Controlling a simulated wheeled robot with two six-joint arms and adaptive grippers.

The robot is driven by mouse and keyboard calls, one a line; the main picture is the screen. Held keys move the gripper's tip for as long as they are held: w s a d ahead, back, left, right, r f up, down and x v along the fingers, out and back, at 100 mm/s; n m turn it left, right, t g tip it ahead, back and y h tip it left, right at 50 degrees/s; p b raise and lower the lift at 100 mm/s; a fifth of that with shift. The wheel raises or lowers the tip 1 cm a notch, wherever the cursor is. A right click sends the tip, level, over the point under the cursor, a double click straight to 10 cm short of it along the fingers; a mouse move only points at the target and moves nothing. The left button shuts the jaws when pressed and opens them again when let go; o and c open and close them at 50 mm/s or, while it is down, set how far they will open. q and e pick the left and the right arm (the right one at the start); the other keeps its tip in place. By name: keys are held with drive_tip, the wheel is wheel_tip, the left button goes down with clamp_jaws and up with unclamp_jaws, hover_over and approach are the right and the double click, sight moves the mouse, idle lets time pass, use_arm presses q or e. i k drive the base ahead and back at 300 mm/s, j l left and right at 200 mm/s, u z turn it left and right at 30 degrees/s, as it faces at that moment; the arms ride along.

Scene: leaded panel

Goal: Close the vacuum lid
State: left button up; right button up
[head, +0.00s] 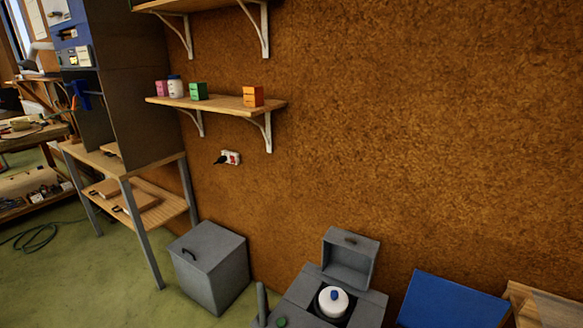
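A grey lid (350,262) stands raised at the back of a grey box-shaped unit (302,292) at the bottom centre, close to the wall. I take this unit to be the vacuum. The lid's hollow inner side faces me, and a small brownish piece shows at its top edge. In the unit's dark opening sits a white round container (333,301) with a blue knob on top. The unit's front is cut off by the frame's lower edge. Neither of my grippers is in view.
A grey bin (209,267) with a black handle stands left of the unit. A blue panel (449,301) and a wooden crate (545,303) are to its right. A wall shelf (225,103) holds small boxes.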

sight(349, 257)
drive_tip(key=i+j+z, duration=0.15)
drive_tip(key=j, duration=0.2)
drive_tip(key=i+j+z, duration=0.1)
drive_tip(key=i+j, duration=0.15)
drive_tip(key=j, duration=0.15)
drive_tip(key=i+j+z, duration=0.15)
drive_tip(key=j, duration=0.2)
drive_tip(key=i+j+z, duration=0.1)
drive_tip(key=j, duration=0.3)
drive_tip(key=i+j+z, duration=0.15)
drive_tip(key=j, duration=0.3)
drive_tip(key=i+j+z, duration=0.1)
drive_tip(key=j, duration=0.3)
drive_tip(key=i+j+z, duration=0.15)
drive_tip(key=j, duration=0.3)
